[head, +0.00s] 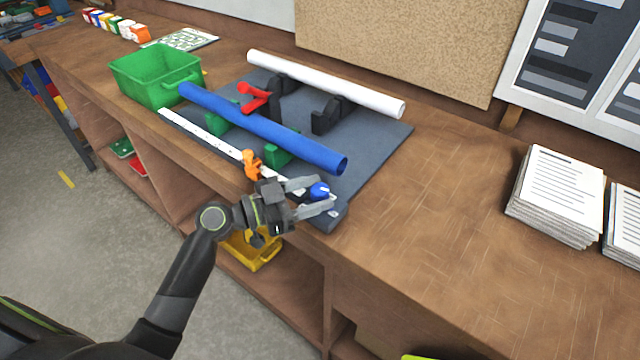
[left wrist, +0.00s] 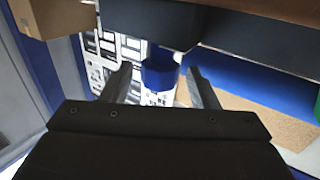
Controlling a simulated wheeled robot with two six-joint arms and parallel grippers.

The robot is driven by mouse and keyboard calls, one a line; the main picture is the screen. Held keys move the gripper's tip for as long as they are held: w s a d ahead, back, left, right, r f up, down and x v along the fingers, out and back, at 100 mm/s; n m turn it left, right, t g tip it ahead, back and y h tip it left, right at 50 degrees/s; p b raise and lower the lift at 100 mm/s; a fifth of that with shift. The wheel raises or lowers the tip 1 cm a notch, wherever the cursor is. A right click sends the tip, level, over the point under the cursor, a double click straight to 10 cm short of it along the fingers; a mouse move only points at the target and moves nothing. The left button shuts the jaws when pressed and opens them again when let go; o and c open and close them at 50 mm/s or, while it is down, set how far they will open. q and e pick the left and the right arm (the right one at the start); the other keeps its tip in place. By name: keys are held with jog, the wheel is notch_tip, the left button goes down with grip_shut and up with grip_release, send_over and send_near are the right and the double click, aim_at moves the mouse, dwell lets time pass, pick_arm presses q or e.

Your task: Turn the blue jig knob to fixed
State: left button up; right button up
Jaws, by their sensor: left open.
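The blue jig knob (head: 319,190) sits at the near right corner of the dark grey jig board (head: 385,140). My left gripper (head: 318,197) is open, with its two fingers on either side of the knob. In the left wrist view the blue knob (left wrist: 160,72) shows between the open fingertips (left wrist: 160,82). I cannot tell whether the fingers touch it. The knob's setting and any label beside it are too small to read. My right gripper is not in view.
A blue tube (head: 265,128) rests on green supports and a white tube (head: 330,84) on black ones. An orange clamp piece (head: 251,164) stands on the white rail (head: 200,133) left of the gripper. A green bin (head: 150,80) stands farther left.

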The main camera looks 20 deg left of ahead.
pick_arm(q)
jog(key=shift+x, duration=0.85)
jog(key=c, duration=0.9)
jog(key=m+g+h+b, duration=0.2)
jog(key=g+b, duration=0.1)
jog(key=b, duration=0.4)
jog(key=shift+f+b, duration=0.2)
jog(key=shift+b, duration=0.15)
jog(key=shift+c, duration=0.2)
jog(key=shift+r+m+g+b, duration=0.2)
jog(key=shift+m+g+b, duration=0.3)
jog(key=shift+b, duration=0.25)
jog(key=o, duration=0.9)
jog(key=shift+o, duration=0.2)
